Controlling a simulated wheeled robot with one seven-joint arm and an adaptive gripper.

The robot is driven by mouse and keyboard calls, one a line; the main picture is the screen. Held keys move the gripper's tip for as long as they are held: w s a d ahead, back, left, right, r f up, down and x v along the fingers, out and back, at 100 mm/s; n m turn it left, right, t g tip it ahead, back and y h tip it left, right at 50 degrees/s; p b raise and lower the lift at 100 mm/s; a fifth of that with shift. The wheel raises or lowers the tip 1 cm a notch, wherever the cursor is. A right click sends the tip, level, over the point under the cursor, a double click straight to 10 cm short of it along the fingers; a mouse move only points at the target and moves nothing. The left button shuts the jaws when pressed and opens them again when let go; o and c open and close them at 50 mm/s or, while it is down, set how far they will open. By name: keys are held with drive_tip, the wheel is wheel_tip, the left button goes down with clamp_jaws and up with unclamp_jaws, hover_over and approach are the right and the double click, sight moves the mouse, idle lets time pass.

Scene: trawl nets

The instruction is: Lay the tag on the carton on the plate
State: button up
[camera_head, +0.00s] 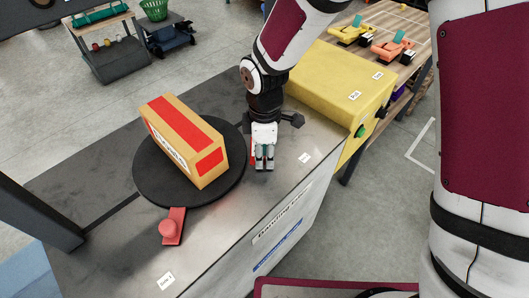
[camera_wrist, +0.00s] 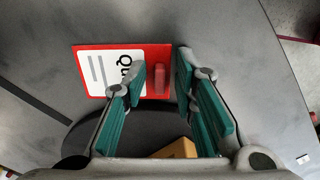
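The carton (camera_head: 186,140), tan with red bands, lies on the round black plate (camera_head: 145,187). In the wrist view a corner of the carton (camera_wrist: 178,149) and part of the plate (camera_wrist: 85,142) show at the bottom. The tag (camera_wrist: 84,56) is a flat red piece with a white printed label and a raised red grip, lying on the grey bench top. In the head view only a red sliver of the tag (camera_head: 252,150) shows beside my gripper (camera_head: 264,166). My gripper (camera_wrist: 160,72) points down with its fingers apart, the tag's raised grip between them in the wrist view.
A red lever with a round knob (camera_head: 169,229) sticks out at the plate's front. A yellow box (camera_head: 330,88) stands at the bench's back right. A dark post (camera_head: 38,213) rises at the left. The bench front (camera_head: 135,255) is mostly clear.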

drive_tip(key=shift+r, duration=0.1)
wheel_tip(320, 180, up, 12)
drive_tip(key=p, duration=0.1)
idle(0.6)
drive_tip(key=shift+r, duration=0.1)
